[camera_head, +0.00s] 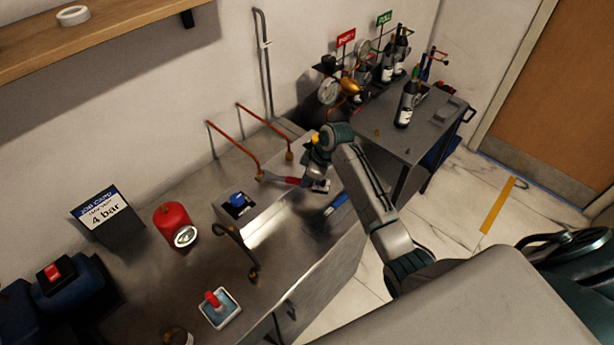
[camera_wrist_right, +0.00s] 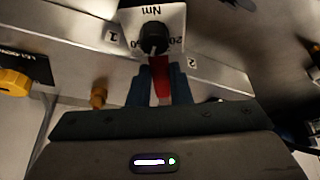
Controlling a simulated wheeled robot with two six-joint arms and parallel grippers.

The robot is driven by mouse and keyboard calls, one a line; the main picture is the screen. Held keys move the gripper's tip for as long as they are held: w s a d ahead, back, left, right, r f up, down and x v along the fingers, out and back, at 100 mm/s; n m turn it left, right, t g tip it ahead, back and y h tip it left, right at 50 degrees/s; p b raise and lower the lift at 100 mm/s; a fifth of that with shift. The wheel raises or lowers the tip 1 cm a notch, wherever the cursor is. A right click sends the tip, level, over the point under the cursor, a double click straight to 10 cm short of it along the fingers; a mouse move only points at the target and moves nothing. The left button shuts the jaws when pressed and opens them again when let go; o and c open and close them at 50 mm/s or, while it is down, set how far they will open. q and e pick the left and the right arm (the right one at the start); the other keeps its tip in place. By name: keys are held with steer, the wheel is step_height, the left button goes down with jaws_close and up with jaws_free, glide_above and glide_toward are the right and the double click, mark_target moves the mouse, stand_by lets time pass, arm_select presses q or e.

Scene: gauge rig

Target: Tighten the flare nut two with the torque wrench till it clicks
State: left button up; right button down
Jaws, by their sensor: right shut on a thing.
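A second brass nut (camera_head: 289,155) is at the foot of the other copper pipe. My right gripper (camera_head: 318,168) is over the block. In the right wrist view, its jaws (camera_wrist_right: 161,88) are shut on the red handle. Beyond them is a black knob (camera_wrist_right: 153,38) on a plate marked Nm. Labels 1 and 2 show beside it. My left gripper is out of view.
A blue knob (camera_head: 238,200), a red cylinder (camera_head: 173,222) and a job card (camera_head: 101,211) reading 4 bar stand on the bench to the left. A bent dark handle (camera_head: 237,245) rises in front. Bottles and gauges crowd the trolley (camera_head: 430,135) at the right.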

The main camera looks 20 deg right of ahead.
steer(key=shift+s+a+m, duration=0.4)
steer(key=shift+s+m, duration=0.1)
steer(key=shift+s, duration=0.05)
stand_by(0.5)
steer(key=shift+w+d+n+b, duration=0.3)
steer(key=shift+w+d+n, duration=0.4)
steer(key=shift+w+n, duration=0.2)
stand_by(0.6)
steer(key=shift+d, duration=0.1)
steer(key=shift+s+d+p, duration=0.15)
steer(key=shift+s+d, duration=0.55)
steer(key=shift+d, duration=0.3)
steer(key=shift+s+d+p, duration=0.15)
steer(key=shift+s+d, duration=0.5)
steer(key=shift+d, duration=0.35)
steer(key=shift+r, duration=0.1)
steer(key=shift+r, duration=2.2)
